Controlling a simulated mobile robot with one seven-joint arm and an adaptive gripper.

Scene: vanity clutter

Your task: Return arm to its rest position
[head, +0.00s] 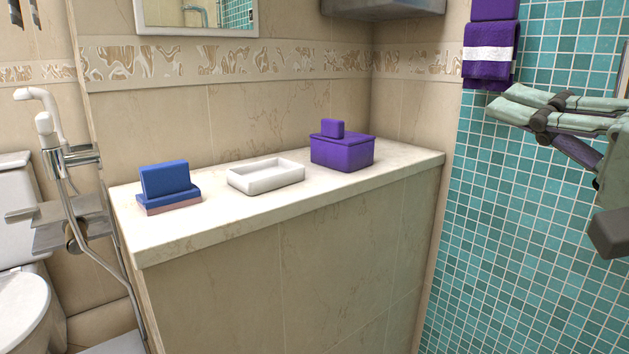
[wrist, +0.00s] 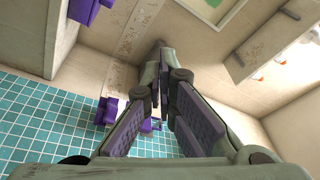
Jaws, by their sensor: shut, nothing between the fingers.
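My gripper (head: 507,101) is at the right of the head view, raised in front of the teal tiled wall and to the right of the counter. Its fingers point left, and it touches nothing. In the wrist view its fingers (wrist: 161,55) come together at the tips with nothing between them. Part of my arm is cut off by the right edge of the head view.
The counter (head: 210,228) holds stacked blue blocks (head: 165,179) on a pinkish base, an empty white tray (head: 266,183) and a purple box (head: 342,153) with a small purple block (head: 333,128) on top. Purple towels (head: 488,60) hang near my fingertips. A toilet (head: 22,308) stands left.

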